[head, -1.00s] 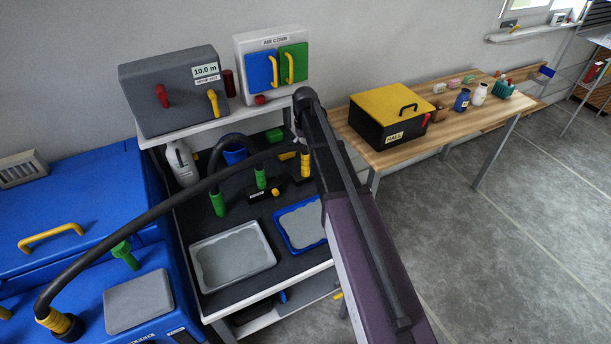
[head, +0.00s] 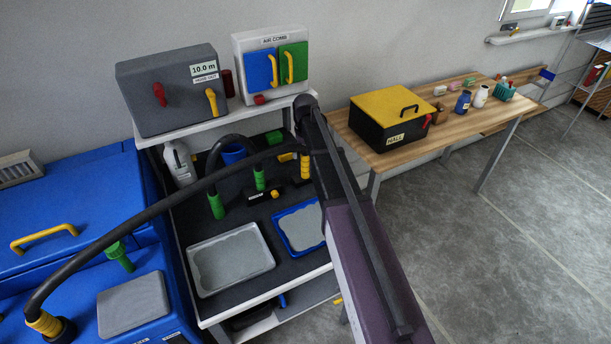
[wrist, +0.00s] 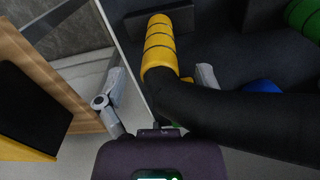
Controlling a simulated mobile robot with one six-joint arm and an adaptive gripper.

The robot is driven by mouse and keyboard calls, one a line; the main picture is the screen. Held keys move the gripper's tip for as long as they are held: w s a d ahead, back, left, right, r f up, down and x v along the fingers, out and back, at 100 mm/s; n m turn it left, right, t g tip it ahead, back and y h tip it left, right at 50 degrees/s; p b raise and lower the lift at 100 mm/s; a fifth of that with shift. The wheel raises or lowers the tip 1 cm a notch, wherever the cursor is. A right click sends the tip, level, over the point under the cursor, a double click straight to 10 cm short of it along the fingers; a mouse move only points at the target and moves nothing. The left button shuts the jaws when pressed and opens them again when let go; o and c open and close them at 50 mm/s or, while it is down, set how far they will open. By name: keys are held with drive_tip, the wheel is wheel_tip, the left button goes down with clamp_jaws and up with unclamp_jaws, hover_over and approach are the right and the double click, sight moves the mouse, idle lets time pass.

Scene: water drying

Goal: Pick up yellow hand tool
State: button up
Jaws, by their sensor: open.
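The yellow hand tool (head: 305,168) is a ribbed yellow grip with dark bands, at the back right of the dark bench top, partly beside my arm. In the wrist view the yellow hand tool (wrist: 160,46) shows large, and a thick black hose (wrist: 235,118) curves from its near end to the right. My gripper (wrist: 156,87) is open, one grey finger to the left of the tool and the other to its right. The tool's near end lies between the fingers in the picture; I cannot tell whether they touch it. My arm hides the gripper in the head view.
The black hose (head: 130,240) runs from the blue machine (head: 70,200) across the bench. Two green ribbed grips (head: 216,205) (head: 259,178) stand left of the tool. A grey tray (head: 205,287) and a blue tray (head: 280,240) lie in front. A wooden table (head: 465,128) stands right.

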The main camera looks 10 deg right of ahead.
sight(306, 160)
drive_tip(key=shift+f+b, duration=1.5)
drive_tip(key=shift+f, duration=0.3)
clamp_jaws()
